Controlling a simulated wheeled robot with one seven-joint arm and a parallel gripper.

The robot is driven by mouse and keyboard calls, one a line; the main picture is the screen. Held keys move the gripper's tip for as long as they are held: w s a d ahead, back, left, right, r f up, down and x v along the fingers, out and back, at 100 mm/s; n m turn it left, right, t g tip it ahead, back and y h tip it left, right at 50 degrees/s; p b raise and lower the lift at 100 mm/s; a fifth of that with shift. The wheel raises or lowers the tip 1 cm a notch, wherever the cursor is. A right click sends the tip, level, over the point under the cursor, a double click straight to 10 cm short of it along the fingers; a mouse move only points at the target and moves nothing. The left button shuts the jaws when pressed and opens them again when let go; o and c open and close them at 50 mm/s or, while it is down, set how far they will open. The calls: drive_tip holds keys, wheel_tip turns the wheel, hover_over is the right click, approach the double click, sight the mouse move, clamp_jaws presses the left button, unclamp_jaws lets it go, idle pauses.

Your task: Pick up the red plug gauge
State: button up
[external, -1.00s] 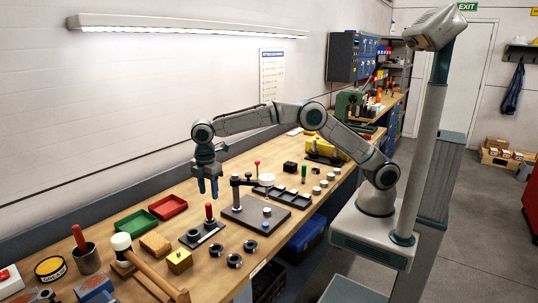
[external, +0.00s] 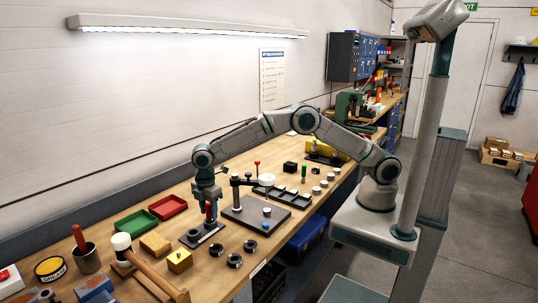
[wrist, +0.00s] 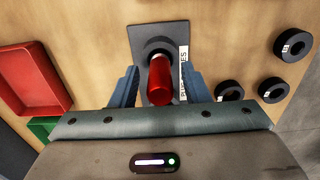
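The red plug gauge (external: 208,212) stands upright on a dark base plate (external: 194,240) on the workbench. In the wrist view its red handle (wrist: 159,80) rises between the two blue fingers of my gripper (wrist: 160,88). My gripper (external: 207,207) is lowered over the gauge, one finger on each side of the handle. The fingers are open, with a gap showing on both sides of the handle. The gauge's lower end is partly hidden beneath the handle in the wrist view.
A red tray (external: 167,207) and a green tray (external: 136,223) lie to the left. Several dark rings, such as one ring (external: 235,261), lie in front of the plate. A black fixture plate with a post (external: 236,190) stands close on the right. A yellow block (external: 179,261) sits nearby.

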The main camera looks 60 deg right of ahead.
clamp_jaws()
